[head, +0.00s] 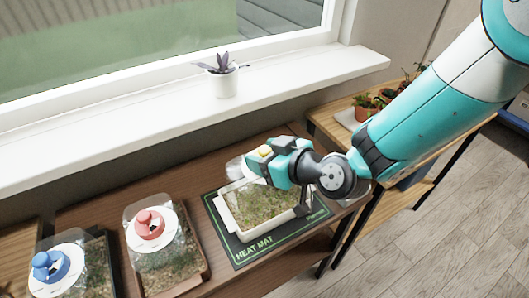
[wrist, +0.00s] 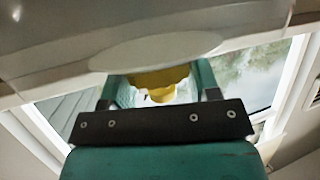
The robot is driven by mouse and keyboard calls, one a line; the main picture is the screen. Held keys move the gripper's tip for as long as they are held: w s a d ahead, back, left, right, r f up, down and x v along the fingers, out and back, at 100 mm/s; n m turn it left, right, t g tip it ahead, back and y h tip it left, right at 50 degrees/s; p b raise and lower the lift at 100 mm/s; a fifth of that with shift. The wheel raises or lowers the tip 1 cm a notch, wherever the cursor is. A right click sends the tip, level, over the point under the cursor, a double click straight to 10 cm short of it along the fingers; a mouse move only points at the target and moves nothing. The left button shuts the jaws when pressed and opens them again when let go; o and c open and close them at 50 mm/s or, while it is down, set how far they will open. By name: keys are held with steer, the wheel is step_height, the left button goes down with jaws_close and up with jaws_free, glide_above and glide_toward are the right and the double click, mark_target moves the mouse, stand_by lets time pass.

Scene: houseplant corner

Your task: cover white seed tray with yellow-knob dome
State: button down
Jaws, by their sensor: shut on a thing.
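The white seed tray (head: 226,215), filled with green seedlings, sits on the dark heat mat (head: 272,247) in the head view. My gripper (head: 268,153) is over the tray's back edge, shut on the yellow knob (head: 263,151) of a clear dome. Part of the pale dome (head: 238,170) shows left of and below my gripper, at the tray's far end; my gripper hides the rest. Most of the seedlings look uncovered. In the wrist view the yellow knob (wrist: 158,80) sits between the fingers of my gripper (wrist: 160,91). Whether the dome touches the tray cannot be told.
A tray with a red-knob dome (head: 150,223) and one with a blue-knob dome (head: 48,265) stand left on the wooden bench (head: 100,212). A potted plant (head: 223,81) stands on the white windowsill (head: 120,118) behind. More plants (head: 367,105) are on a right-hand table.

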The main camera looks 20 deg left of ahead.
steer(key=shift+s+d+f+b, duration=0.15)
steer(key=shift+f+b, duration=0.15)
steer(key=shift+b, duration=0.3)
stand_by(0.5)
steer(key=shift+f+b, duration=0.65)
steer(key=shift+b, duration=0.2)
stand_by(0.4)
steer(key=shift+f+b, duration=0.7)
steer(key=shift+b, duration=0.1)
steer(key=shift+f+b, duration=0.1)
steer(key=shift+b, duration=0.2)
stand_by(0.5)
steer(key=shift+c, duration=1.3)
jaws_free()
